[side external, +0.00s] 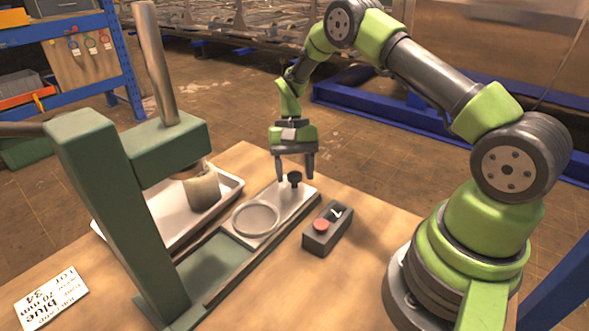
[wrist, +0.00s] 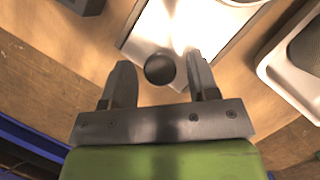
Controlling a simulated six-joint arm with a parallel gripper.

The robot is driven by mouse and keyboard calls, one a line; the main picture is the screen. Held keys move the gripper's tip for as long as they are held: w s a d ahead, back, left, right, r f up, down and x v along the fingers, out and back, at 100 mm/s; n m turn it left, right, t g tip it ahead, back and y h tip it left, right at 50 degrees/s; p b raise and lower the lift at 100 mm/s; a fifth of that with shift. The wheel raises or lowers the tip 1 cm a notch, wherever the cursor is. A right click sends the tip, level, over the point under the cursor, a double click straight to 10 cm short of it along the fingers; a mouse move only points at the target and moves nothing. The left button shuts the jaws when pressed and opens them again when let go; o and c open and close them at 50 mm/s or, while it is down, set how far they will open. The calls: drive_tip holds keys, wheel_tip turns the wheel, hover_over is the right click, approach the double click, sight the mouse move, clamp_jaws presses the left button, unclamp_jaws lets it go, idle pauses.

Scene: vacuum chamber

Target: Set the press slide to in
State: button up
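The green press (side external: 95,180) stands at the left of the table in the side view. Its pale slide plate (side external: 279,213) sits on a rail, drawn out toward my arm, clear of the ram. A round ring (side external: 256,219) is on the plate. A black knob (side external: 295,181) stands at the plate's outer end. My gripper (side external: 295,174) points down at the knob, its fingers apart. In the wrist view the knob (wrist: 159,69) shows between the open fingers of my gripper (wrist: 160,62). Whether either finger touches it is not clear.
A dark control box (side external: 328,229) with a red button stands beside the rail. A printed card (side external: 51,297) lies at the front left.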

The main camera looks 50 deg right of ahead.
clamp_jaws()
approach(259, 223)
drive_tip(key=x, duration=0.5)
drive_tip(key=shift+a+f, duration=0.1)
drive_tip(key=shift+f, duration=0.05)
drive_tip(key=shift+o, duration=0.9)
unclamp_jaws()
drive_tip(key=shift+s, duration=0.1)
drive_tip(key=v, duration=1)
